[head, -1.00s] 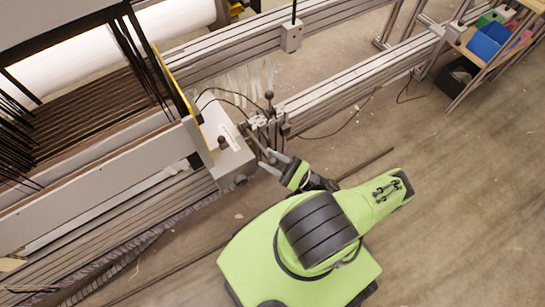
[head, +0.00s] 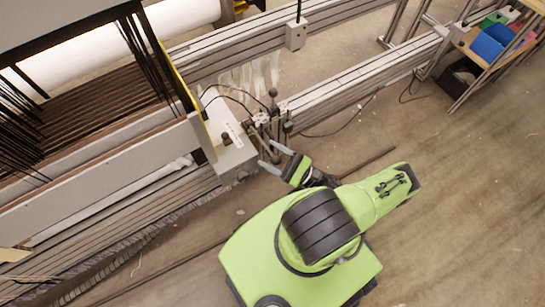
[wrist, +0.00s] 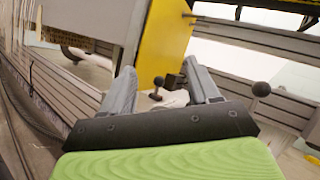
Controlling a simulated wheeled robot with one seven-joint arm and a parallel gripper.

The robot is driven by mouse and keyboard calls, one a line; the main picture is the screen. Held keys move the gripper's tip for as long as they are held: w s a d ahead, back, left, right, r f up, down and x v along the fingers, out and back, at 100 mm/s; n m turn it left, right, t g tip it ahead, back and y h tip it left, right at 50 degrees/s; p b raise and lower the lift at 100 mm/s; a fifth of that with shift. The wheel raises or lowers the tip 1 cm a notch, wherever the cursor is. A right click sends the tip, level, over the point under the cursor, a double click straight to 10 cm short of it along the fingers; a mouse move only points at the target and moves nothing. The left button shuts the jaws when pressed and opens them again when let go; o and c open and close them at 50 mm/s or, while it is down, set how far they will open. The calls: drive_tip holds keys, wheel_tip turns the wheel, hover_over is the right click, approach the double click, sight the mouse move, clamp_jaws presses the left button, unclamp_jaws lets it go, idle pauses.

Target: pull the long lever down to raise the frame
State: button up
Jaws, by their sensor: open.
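A dark ball-topped lever (head: 273,92) stands upright by the grey box at the end of the loom's rail. In the wrist view, one black knob (wrist: 158,81) shows between my fingers, farther off, and another ball knob on a rod (wrist: 261,89) stands outside the right finger. I cannot tell for sure which of them is the long lever. My gripper (head: 267,155) is open and empty, just below and in front of the lever cluster. In the wrist view its two grey fingers (wrist: 158,72) are spread apart, with nothing clasped. The lever's lower end is hidden among fittings.
The grey box (head: 232,152) and a yellow panel (wrist: 165,45) stand close to my gripper. Grey rails (head: 360,85) run to the upper right, with a loose cable below. A shelf with blue bins (head: 488,45) stands at the far right. The floor at right is clear.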

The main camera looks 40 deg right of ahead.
wheel_tip(320, 180, up, 8)
drive_tip(key=p, duration=0.2)
drive_tip(key=shift+f+p, duration=0.2)
drive_tip(key=shift+p, duration=0.1)
drive_tip(key=shift+a, duration=0.1)
